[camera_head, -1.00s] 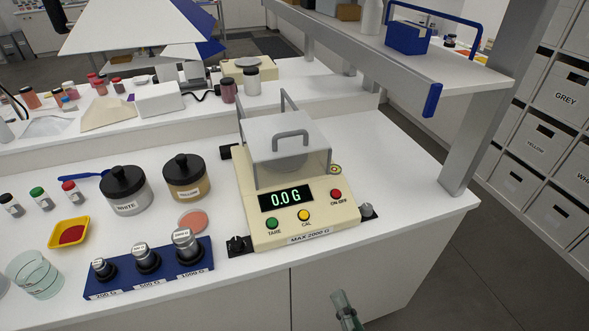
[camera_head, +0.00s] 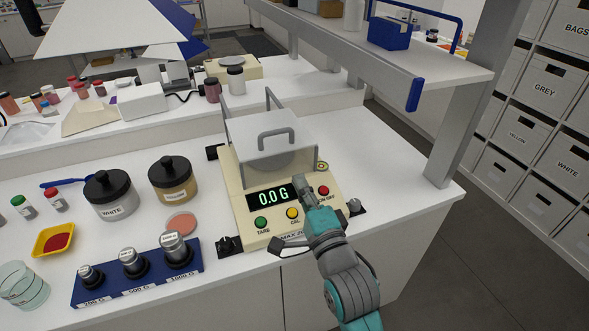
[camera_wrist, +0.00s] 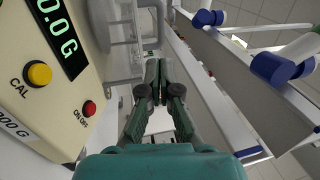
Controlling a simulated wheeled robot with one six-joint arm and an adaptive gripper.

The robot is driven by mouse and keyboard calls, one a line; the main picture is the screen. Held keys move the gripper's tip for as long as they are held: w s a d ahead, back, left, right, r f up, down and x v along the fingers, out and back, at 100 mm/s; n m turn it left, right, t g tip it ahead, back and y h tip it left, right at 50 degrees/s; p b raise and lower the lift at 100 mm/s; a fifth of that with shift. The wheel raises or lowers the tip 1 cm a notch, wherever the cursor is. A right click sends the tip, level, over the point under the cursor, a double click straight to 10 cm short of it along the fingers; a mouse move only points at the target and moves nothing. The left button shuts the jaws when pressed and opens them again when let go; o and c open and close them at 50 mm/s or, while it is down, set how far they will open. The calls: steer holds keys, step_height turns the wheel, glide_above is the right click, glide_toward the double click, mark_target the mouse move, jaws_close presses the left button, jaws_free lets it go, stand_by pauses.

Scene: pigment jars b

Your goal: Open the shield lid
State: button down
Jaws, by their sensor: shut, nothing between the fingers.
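The scale (camera_head: 240,208) stands on the white bench and its display reads 0.0 G. The grey shield lid (camera_head: 262,135) lies closed over the top of its weighing chamber, with an arched handle (camera_head: 276,141) on it. My gripper (camera_head: 300,180) is shut and empty, just in front of the scale's right side, near the ON-OFF button (camera_head: 323,190). In the wrist view my gripper (camera_wrist: 158,65) shows its fingers together, pointing past the scale's front panel (camera_wrist: 75,110) towards the shield. Its fingertips are apart from the handle.
A raised shelf with a post (camera_head: 455,130) stands behind and right of the scale. A blue weight rack (camera_head: 140,275), a WHITE jar (camera_head: 112,197) and a YELLOW jar (camera_head: 173,180) stand to the left.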

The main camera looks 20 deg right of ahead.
glide_toward(276, 144)
steer(key=w+r, duration=0.5)
steer(key=w, duration=0.1)
steer(key=shift+s, duration=0.2)
steer(key=shift+w, duration=2.15)
